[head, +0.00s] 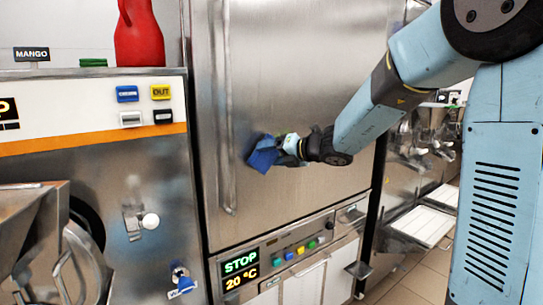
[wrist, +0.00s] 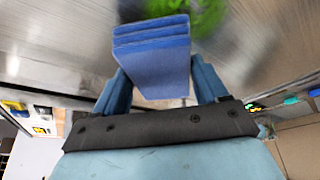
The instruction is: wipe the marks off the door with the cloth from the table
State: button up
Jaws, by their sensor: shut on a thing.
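The blue folded cloth (head: 263,156) is at the tip of my gripper (head: 284,148), against or very near the steel door (head: 300,60). In the wrist view the cloth (wrist: 152,60) sits between my two fingers, which are shut on it, and its far edge points at the door (wrist: 60,35). A bright green mark (wrist: 208,16) shows on the door just beyond the cloth, to its right, partly hidden by it. Whether the cloth touches the door is not clear.
A long vertical handle (head: 224,110) runs down the door's left side, left of the cloth. Below the door is a control panel (head: 275,258) with lit displays. A machine with an orange stripe (head: 95,140) and a red bottle (head: 138,35) stand at left.

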jog(key=shift+w+a, duration=0.35)
jog(key=shift+w, duration=0.15)
dwell(0.3)
jog(key=shift+w+d, duration=0.55)
jog(key=shift+d, duration=0.35)
jog(key=shift+w+d, duration=0.5)
jog(key=shift+d, duration=0.35)
jog(key=shift+w+d, duration=0.75)
jog(key=shift+d, duration=0.35)
jog(key=shift+w+d, duration=0.8)
jog(key=shift+d, duration=0.25)
jog(key=shift+w+d, duration=0.75)
jog(key=shift+d, duration=0.35)
jog(key=shift+a, duration=0.1)
